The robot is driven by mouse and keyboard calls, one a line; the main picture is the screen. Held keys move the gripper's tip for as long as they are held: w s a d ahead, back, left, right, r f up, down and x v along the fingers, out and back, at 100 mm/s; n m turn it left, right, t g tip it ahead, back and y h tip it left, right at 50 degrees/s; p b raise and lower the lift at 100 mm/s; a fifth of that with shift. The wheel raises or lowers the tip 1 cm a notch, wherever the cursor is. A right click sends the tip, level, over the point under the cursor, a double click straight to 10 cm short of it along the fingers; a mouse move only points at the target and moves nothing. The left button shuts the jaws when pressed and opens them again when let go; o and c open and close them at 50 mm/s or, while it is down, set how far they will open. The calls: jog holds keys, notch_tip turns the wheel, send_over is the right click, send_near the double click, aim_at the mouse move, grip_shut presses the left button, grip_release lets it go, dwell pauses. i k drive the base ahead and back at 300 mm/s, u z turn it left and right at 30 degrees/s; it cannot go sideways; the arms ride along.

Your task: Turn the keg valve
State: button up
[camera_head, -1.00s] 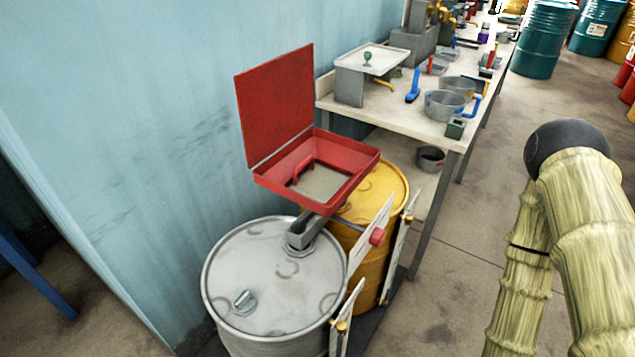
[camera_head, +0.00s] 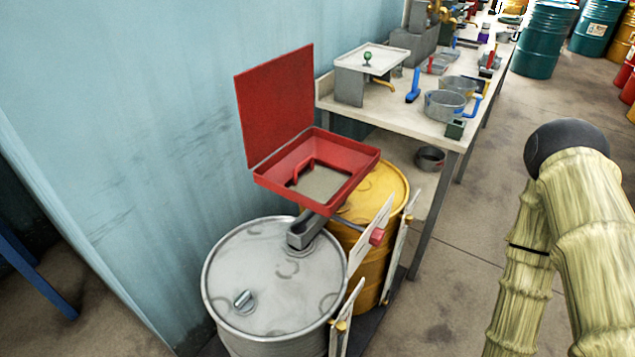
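A white-grey keg (camera_head: 255,280) stands in the lower middle, and a yellow keg (camera_head: 380,195) stands behind it to the right. A small metal fitting (camera_head: 243,301) sits on the white keg's lid. A red knob (camera_head: 377,237) shows at a white panel in front of the kegs; I cannot tell whether it is the valve. Small yellow-brown fittings (camera_head: 341,326) show by another panel at the white keg's front. My gripper is not in view; only my arm shows at the right, well apart from the kegs.
An open red box (camera_head: 355,172) with raised lid (camera_head: 275,100) sits above the kegs. A workbench (camera_head: 418,128) with pots and tools runs back along the wall. A small pot (camera_head: 430,158) is beneath it. Teal barrels (camera_head: 543,40) stand far back. The floor right of the kegs is clear.

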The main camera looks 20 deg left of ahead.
aim_at(377, 237)
jog(key=u, duration=0.05)
jog(key=k, duration=1.1)
jog(key=i, duration=0.7)
jog(key=u, duration=0.5)
